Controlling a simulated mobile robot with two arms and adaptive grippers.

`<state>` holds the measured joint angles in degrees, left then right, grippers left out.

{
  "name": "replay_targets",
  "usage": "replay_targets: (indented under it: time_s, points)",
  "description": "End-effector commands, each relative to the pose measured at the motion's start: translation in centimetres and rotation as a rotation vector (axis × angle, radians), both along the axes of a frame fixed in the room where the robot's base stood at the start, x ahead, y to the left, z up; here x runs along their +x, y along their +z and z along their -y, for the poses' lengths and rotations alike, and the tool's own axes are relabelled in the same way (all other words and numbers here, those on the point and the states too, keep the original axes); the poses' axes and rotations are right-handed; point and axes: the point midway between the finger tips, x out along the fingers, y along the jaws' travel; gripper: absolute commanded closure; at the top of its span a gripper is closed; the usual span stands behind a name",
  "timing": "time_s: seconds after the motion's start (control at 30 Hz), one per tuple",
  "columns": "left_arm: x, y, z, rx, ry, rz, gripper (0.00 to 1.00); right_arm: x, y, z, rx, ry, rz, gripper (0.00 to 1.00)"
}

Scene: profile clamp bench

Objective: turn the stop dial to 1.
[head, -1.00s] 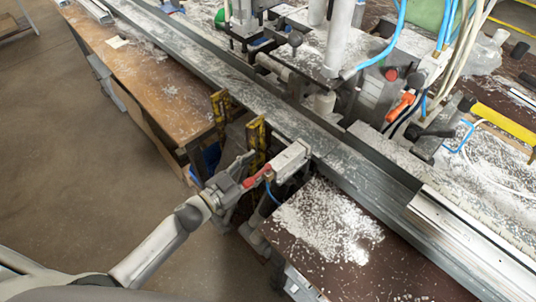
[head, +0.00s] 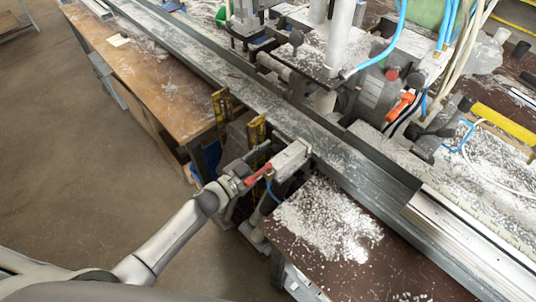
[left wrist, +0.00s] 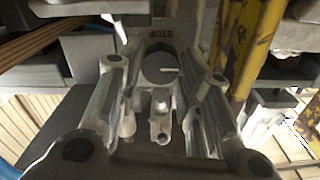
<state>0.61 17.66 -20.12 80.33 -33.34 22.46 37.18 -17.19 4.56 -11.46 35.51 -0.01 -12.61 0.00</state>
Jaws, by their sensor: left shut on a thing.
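The stop dial (left wrist: 162,69) is a round dark-grey knob below the word STOP in the left wrist view. A white line on its face points right; no numbers are readable. My left gripper (left wrist: 160,80) has its two fingers on either side of the dial and is shut on it. In the head view my left gripper (head: 240,170) is at the bench's front edge, beside a red-handled clamp (head: 257,174). The dial is hidden there. My right gripper is not in view.
Yellow uprights (head: 256,132) stand just behind the gripper; one fills the right of the wrist view (left wrist: 242,45). A long metal profile (head: 330,140) crosses the bench. White chips (head: 330,222) cover the board at right. The floor at left is clear.

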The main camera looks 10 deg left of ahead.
Motion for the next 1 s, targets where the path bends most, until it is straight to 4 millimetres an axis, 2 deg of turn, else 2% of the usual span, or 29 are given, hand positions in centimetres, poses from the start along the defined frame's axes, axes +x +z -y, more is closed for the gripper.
replay_targets:
  time_s: [0.37,1.0]
  points:
    - [0.0,-0.1,0.0,0.08,0.0,0.052,0.91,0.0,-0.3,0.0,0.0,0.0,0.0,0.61]
    - [-0.2,-0.4,0.1,0.549,-0.001,0.363,0.91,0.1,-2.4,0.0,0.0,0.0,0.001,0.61]
